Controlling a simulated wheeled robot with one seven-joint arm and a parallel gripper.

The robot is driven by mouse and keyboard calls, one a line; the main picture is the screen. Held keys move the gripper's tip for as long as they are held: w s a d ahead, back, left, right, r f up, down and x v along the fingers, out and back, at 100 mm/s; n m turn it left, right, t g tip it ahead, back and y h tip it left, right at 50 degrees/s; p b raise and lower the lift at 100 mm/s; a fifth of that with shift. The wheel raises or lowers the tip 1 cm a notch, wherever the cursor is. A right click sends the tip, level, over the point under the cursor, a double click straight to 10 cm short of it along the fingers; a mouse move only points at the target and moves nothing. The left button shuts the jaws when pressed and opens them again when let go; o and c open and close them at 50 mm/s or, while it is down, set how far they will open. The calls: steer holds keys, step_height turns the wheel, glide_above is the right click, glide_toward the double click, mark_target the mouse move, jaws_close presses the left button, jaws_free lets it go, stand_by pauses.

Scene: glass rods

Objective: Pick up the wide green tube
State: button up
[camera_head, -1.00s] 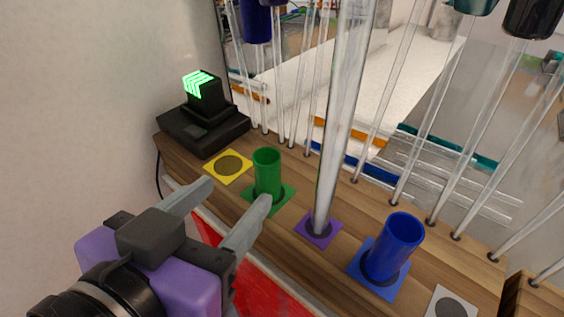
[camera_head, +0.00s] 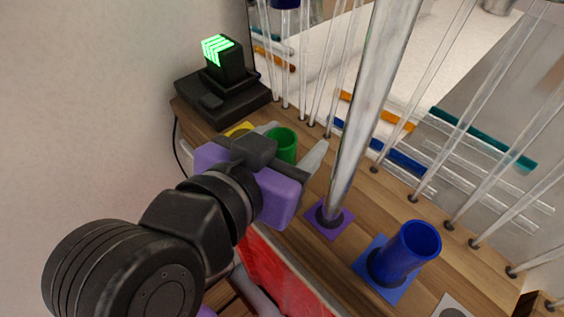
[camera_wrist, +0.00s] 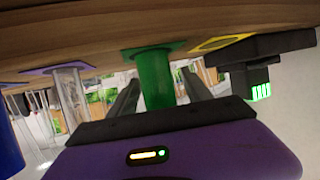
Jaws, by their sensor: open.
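The wide green tube (camera_head: 284,143) stands upright on the wooden shelf, its lower part hidden behind my gripper in the head view. My gripper (camera_head: 294,143) is open, with one finger on each side of the tube. In the wrist view, which is upside down, the green tube (camera_wrist: 155,78) stands on its green square (camera_wrist: 153,50) between the two fingers (camera_wrist: 160,92). I cannot tell whether either finger touches it.
A clear rod (camera_head: 365,100) stands on a purple square just right of my gripper. A wide blue tube (camera_head: 413,246) is farther right. A black device with a green light (camera_head: 222,75) stands behind left. Several thin glass rods line the back.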

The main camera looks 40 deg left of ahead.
steer(key=shift+w+f, duration=0.1)
steer(key=shift+w, duration=0.1)
jaws_close()
stand_by(0.3)
